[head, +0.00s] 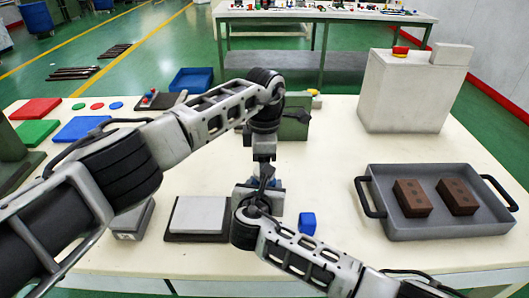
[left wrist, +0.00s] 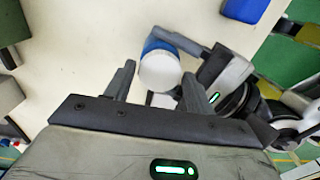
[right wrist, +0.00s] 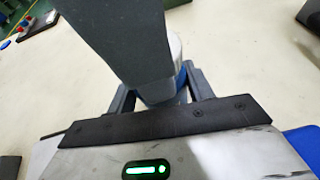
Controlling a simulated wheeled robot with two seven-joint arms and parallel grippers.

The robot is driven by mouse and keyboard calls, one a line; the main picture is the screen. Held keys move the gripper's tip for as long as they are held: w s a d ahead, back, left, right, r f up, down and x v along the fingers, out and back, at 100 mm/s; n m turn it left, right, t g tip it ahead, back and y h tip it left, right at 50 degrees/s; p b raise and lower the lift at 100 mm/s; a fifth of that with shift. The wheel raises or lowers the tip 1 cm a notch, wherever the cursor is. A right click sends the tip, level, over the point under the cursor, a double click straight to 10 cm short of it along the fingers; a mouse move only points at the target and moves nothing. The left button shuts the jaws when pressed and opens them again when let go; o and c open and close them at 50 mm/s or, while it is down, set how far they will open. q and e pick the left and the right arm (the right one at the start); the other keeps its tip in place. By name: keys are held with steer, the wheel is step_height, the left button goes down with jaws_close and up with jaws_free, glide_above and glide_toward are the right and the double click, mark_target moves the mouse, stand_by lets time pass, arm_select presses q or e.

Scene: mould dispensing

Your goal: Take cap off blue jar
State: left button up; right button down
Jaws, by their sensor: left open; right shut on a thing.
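The blue jar (left wrist: 155,45) has a white cap (left wrist: 160,72); both also show in the right wrist view, the white cap (right wrist: 175,48) above the blue body (right wrist: 182,79). In the head view the arms largely hide the jar. My right gripper (right wrist: 163,88) is shut on the jar's body from the side. My left gripper (head: 264,180) points down over the jar. In the left wrist view its fingers (left wrist: 156,78) are open, with the cap in the space between and just beyond them. I cannot tell whether they touch it.
A grey tray (head: 440,228) with two brown blocks stands at the right. A blue block (head: 307,223) lies near my right arm. A grey plate (head: 199,214) lies left of the grippers. A green machine (head: 293,120) and a white box (head: 405,92) stand behind.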

arm_select(q)
steer(key=shift+f, duration=0.2)
steer(key=c, duration=0.8)
steer(key=n, duration=1)
steer(key=shift+r, duration=0.1)
steer(key=n, duration=1)
steer(key=shift+r, duration=0.15)
